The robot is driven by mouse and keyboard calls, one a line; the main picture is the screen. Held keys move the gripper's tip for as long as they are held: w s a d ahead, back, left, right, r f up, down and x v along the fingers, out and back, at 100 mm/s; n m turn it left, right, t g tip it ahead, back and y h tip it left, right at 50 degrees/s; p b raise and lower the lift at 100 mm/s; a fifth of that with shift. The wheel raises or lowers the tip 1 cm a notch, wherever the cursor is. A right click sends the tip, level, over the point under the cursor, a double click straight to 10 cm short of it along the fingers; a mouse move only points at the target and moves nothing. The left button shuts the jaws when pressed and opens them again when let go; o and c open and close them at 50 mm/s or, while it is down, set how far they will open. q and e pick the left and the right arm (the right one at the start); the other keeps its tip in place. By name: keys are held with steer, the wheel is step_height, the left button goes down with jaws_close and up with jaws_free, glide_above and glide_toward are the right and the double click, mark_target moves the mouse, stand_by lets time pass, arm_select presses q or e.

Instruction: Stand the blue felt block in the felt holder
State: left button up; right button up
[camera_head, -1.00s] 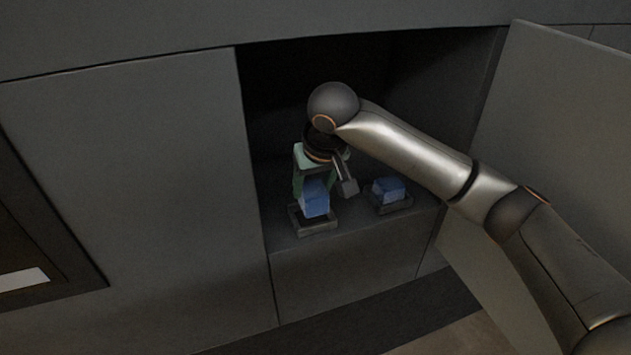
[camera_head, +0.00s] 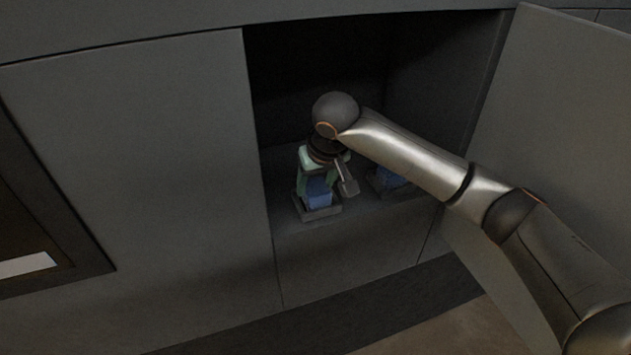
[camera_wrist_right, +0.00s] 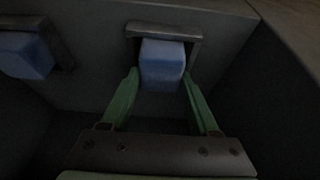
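A blue felt block (camera_head: 318,192) stands in a small dark felt holder (camera_head: 319,212) on the floor of the open compartment. In the right wrist view the block (camera_wrist_right: 163,62) has the grey holder rim (camera_wrist_right: 165,31) along its far side. My right gripper (camera_head: 323,182) reaches down over the block from above. Its green fingers (camera_wrist_right: 162,80) are spread, one on each side of the block. The fingertips are very near its sides, and I cannot tell whether they touch. My left gripper is not in view.
A second blue block (camera_head: 387,180) sits in another holder to the right, partly behind my right gripper. The compartment has a wall on the left and an open door panel (camera_head: 555,110) on the right. The compartment's back is dark.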

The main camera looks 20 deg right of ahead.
steer(key=o, duration=0.5)
steer(key=shift+o, duration=0.2)
steer(key=shift+r, duration=0.1)
steer(key=v, duration=1.2)
steer(key=shift+s+b, duration=0.15)
steer(key=shift+b, duration=0.2)
steer(key=shift+r, duration=0.15)
